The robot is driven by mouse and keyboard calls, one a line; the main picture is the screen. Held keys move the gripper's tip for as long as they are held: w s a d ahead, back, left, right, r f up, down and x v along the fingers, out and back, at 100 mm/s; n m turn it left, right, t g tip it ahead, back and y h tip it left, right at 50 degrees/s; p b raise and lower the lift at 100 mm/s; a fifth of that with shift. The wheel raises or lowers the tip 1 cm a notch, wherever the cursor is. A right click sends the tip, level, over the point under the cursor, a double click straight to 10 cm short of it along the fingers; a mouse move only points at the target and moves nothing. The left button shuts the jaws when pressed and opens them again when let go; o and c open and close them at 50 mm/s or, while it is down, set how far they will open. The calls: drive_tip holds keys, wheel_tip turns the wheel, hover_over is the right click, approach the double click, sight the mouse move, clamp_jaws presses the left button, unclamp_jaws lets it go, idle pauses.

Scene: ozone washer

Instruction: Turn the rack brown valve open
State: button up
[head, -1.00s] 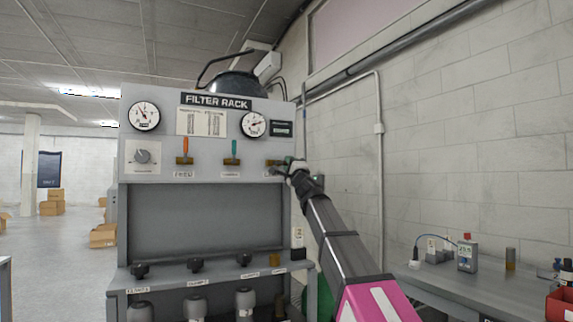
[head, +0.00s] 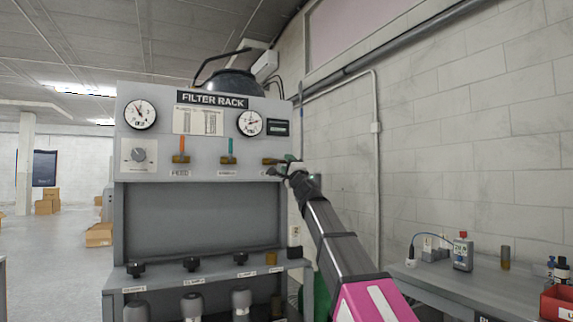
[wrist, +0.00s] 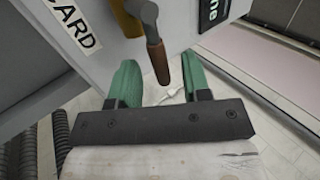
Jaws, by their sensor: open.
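The brown valve handle (wrist: 158,62) hangs from a grey pivot on a brass valve body (wrist: 125,16) in the wrist view. In the head view its brass body (head: 271,161) is the rightmost of three on the filter rack panel, and my gripper mostly hides the handle. My gripper (wrist: 158,85) is open, with one green finger on each side of the brown handle. A gap shows between the handle and each finger. In the head view my gripper (head: 284,168) is at the panel's right edge.
An orange-handled valve (head: 181,150) and a teal-handled valve (head: 228,151) stand upright to the left. Two round gauges sit above. Several black knobs line the lower shelf. A grey bench (head: 450,285) with small items stands at the right.

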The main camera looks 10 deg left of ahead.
drive_tip(key=v, duration=0.9)
drive_tip(key=shift+s+f, duration=0.1)
